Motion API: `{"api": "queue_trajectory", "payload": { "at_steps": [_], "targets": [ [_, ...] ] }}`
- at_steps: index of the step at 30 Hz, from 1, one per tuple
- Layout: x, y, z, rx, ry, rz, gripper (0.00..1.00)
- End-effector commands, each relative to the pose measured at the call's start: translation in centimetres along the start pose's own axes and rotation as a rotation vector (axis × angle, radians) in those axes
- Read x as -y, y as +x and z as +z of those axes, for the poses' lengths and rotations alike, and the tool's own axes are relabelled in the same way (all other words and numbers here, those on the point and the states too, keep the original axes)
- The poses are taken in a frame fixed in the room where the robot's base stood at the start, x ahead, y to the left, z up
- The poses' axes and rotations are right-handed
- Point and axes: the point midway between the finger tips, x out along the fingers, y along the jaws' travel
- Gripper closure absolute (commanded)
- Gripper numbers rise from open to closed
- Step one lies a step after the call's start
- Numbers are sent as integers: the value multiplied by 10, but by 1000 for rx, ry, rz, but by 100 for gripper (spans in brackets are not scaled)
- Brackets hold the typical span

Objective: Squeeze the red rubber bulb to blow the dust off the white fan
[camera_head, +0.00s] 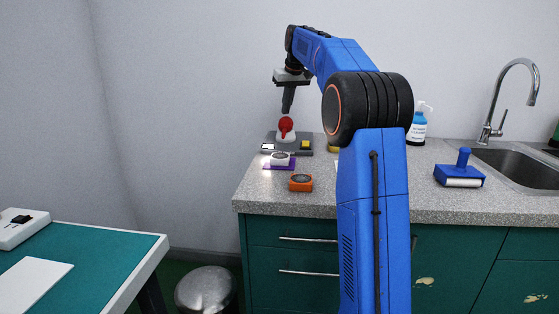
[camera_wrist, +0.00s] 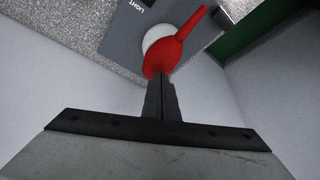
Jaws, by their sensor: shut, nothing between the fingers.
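The red rubber bulb (camera_head: 286,124) sits on a pale round support at the back of a grey base plate (camera_head: 296,149) on the counter. In the wrist view the bulb (camera_wrist: 164,55) has a narrow nozzle pointing to the upper right. My gripper (camera_head: 288,110) points down just above the bulb, its fingers together with nothing between them. In the wrist view my gripper's fingertips (camera_wrist: 160,82) overlap the bulb's near end; I cannot tell whether they touch it. A white fan (camera_head: 280,158) sits on a purple mat in front of the base plate.
An orange fan-like unit (camera_head: 301,182) sits nearer the counter's front edge. A blue roller (camera_head: 461,172), a blue bottle (camera_head: 417,127) and a sink (camera_head: 525,168) are to the right. A green-topped table (camera_head: 90,252) stands at the lower left, and a metal bin (camera_head: 206,290) on the floor.

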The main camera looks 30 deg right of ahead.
Motion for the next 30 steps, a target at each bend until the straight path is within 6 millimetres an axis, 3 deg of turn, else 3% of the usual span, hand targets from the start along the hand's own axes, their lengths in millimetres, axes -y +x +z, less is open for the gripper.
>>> {"api": "queue_trajectory", "payload": {
  "at_steps": [21, 30],
  "targets": [
    [0, 26, 11, 2, 0, -1, 100],
    [0, 19, 8, 0, 0, 0, 100]
  ]
}}
